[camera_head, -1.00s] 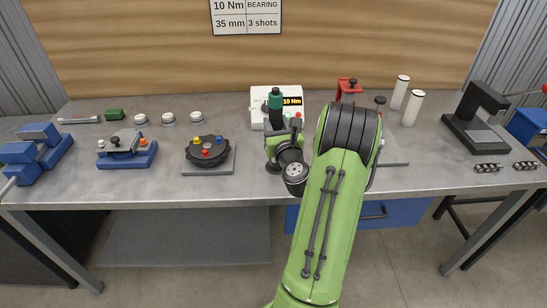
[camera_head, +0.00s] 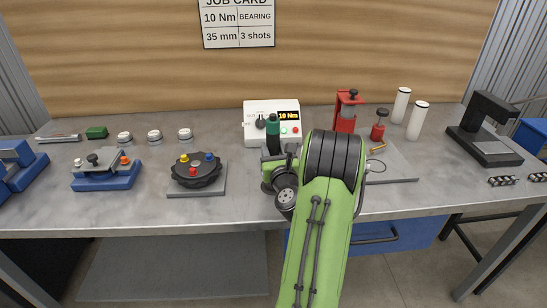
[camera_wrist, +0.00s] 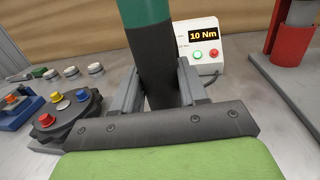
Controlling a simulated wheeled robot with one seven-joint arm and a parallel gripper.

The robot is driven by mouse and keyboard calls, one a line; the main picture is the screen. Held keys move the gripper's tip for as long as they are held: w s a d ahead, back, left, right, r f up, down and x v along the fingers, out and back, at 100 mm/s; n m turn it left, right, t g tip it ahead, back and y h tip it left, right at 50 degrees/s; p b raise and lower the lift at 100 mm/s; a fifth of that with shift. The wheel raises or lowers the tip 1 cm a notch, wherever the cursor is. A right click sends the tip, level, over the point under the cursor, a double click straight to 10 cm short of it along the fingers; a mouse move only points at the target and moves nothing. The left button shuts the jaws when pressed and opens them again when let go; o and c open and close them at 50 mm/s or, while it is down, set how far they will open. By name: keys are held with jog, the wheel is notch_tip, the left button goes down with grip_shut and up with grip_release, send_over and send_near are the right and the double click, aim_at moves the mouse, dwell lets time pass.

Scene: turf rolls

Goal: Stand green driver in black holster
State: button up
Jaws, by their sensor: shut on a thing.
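The green driver has a dark green upper end (camera_head: 272,126) and a black lower body. It stands about upright at mid-bench, in front of the white controller box. In the wrist view the driver (camera_wrist: 147,14) rises between the grey fingers, its black part (camera_wrist: 155,65) between them. My gripper (camera_wrist: 158,88) is shut on it; in the head view the gripper (camera_head: 274,165) is partly hidden by my green arm. I cannot make out the black holster for certain in either view. The driver's lower end is hidden behind the gripper.
The controller box (camera_head: 262,108) reads 10 Nm, close behind the driver. A black round fixture with coloured knobs (camera_head: 195,170) is to the left. Bare bench lies at front left.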

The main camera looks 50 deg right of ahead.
jog(key=o, duration=1.2)
jog(key=shift+b+v, duration=6.05)
jog(key=w+a+f+n+g+y, duration=0.15)
jog(key=a+n+y, duration=0.25)
jog(key=a+n, duration=0.4)
jog(key=w+a+f+n+y, duration=0.2)
jog(key=w+a+n+y, duration=0.1)
jog(key=a+n, duration=0.45)
jog(key=w+a+f+n+y, duration=0.2)
jog(key=w+a+n+y, duration=0.15)
jog(key=a+n, duration=0.45)
jog(key=s+a+f+n+g, duration=0.1)
jog(key=s+a+n+g, duration=0.1)
jog(key=s+n, duration=0.3)
jog(key=s+a+f+n+g+y, duration=0.1)
jog(key=s+a+n+g, duration=0.1)
jog(key=s+n, duration=0.3)
jog(key=s+a+f+n+g, duration=0.1)
jog(key=s+a+n, duration=0.3)
jog(key=n, duration=0.7)
jog(key=shift+s+a+f+g+y, duration=0.1)
jog(key=shift+s+f+g+y, duration=0.05)
jog(key=shift+s+g, duration=0.3)
jog(key=shift+s+a+f+g+y, duration=0.1)
jog(key=shift+s+a+f+g, duration=0.05)
jog(key=shift+s+g, duration=0.25)
